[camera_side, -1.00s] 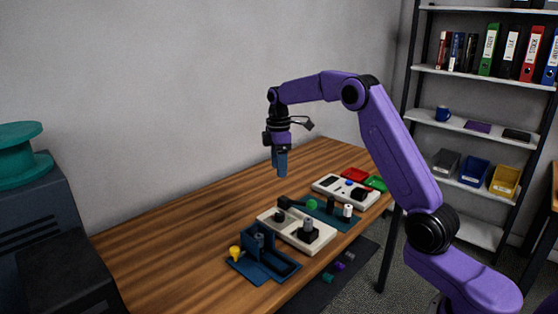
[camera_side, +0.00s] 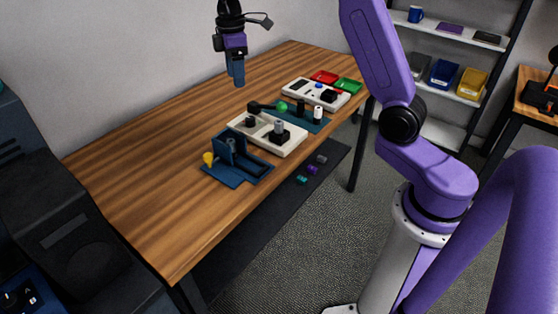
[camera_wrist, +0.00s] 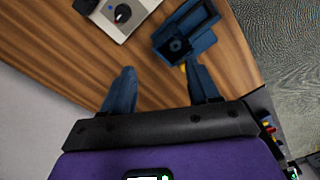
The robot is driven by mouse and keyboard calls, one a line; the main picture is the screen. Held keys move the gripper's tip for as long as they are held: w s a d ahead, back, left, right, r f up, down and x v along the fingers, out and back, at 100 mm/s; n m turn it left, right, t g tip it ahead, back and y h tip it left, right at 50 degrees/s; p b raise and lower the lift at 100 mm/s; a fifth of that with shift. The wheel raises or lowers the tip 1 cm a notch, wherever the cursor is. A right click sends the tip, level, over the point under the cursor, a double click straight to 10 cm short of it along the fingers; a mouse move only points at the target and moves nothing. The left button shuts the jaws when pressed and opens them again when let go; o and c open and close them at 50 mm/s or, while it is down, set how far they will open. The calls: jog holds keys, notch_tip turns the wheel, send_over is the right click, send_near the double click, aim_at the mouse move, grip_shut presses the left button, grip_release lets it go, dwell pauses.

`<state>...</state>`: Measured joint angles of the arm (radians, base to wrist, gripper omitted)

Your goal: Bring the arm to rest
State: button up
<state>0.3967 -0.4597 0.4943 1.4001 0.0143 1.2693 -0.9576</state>
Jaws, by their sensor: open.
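My gripper (camera_side: 238,82) hangs in the air above the back part of the wooden table (camera_side: 140,170), fingers pointing down. The wrist view shows its two blue fingers spread apart (camera_wrist: 160,85) with nothing between the tips. My purple arm reaches over from the right. The blue holder (camera_side: 238,165) with a dark upright piece stands at the near part of the table; it also shows at the top of the wrist view (camera_wrist: 190,40). A pale board with dark fittings (camera_side: 267,133) lies beside it. My gripper is clear of both.
A second pale panel (camera_side: 305,95), a red tray (camera_side: 325,76) and a green tray (camera_side: 348,86) lie at the far right end. A yellow piece (camera_side: 208,158) is by the blue holder. Small pieces lie on a dark mat (camera_side: 270,215) on the floor. Left tabletop is bare.

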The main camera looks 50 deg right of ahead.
jog(key=s+a, duration=0.6)
jog(key=s, duration=0.3)
jog(key=s+a, duration=0.5)
jog(key=s, duration=0.5)
jog(key=s+d+f, duration=0.1)
jog(key=s, duration=0.8)
jog(key=s+d+f+n, duration=0.1)
jog(key=s+d+f, duration=0.1)
jog(key=s, duration=0.8)
jog(key=shift+d+f+t, duration=0.2)
jog(key=shift+t, duration=0.1)
